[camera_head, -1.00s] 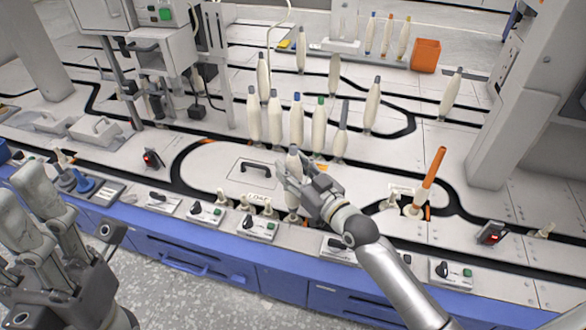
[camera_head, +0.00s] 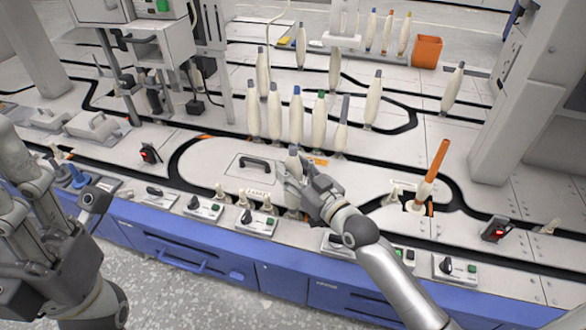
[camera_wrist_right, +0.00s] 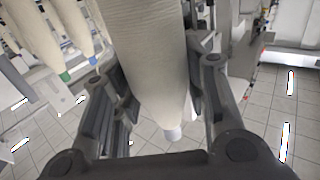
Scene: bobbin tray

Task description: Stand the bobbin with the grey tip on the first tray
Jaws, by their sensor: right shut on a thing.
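My right gripper (camera_head: 300,186) is shut around a cream bobbin (camera_head: 293,166) above the front of the machine. The bobbin is upright with its greyish tip at the top; its lower part is partly hidden by my fingers. In the right wrist view the same bobbin (camera_wrist_right: 155,65) fills the middle between the fingers, its pale grey tip showing. Small trays with cream pegs, such as this peg (camera_head: 268,208), stand along the front track by a LOAD label (camera_head: 257,193). I cannot tell which is first. My left gripper (camera_head: 25,200) is at the left edge, away from the bobbins.
Several standing bobbins, among them a green-tipped one (camera_head: 319,120) and a blue-tipped one (camera_head: 296,118), stand just behind my right gripper. An orange stick (camera_head: 437,160) stands to its right. Control boxes (camera_head: 204,209) line the front edge. An orange bin (camera_head: 427,52) is at the back.

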